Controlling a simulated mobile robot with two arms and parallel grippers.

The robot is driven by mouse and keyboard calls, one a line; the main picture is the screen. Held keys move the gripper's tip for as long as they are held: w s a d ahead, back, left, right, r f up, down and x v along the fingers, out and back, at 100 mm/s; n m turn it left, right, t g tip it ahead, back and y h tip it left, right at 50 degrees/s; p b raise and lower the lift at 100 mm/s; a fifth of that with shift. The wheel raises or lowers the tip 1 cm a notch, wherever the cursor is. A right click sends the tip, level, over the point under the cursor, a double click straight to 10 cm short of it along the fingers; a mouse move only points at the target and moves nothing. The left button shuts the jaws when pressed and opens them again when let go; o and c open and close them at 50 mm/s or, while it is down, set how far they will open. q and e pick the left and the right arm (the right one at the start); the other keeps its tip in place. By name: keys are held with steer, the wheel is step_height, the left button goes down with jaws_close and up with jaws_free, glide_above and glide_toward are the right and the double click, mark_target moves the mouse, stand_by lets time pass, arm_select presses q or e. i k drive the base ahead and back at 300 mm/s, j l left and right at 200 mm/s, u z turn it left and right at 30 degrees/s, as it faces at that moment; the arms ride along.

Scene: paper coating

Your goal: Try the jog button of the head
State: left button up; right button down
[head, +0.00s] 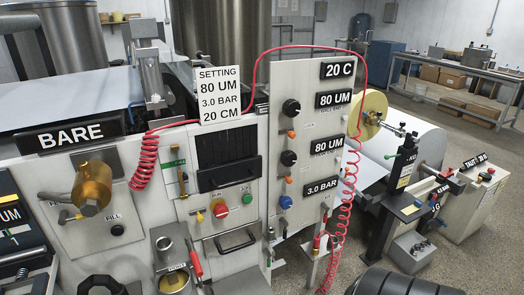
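The coating head's panel (266,222) stands in the middle of the head view. A black button (117,230) sits under a FILL label on the left panel. No label that I can read says jog, so I cannot tell which button it is. Neither of my grippers can be made out, and nothing is seen touching the buttons.
A white sign (219,95) reads SETTING 80 UM, 3.0 BAR, 20 CM. A tall panel (311,130) holds black knobs and readouts. Red coiled hoses (347,190) hang beside it. A brass-coloured cylinder (93,187) juts out at left. A paper roll (415,140) is at right.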

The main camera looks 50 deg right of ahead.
mark_target(247, 198)
steer(key=z, duration=1.55)
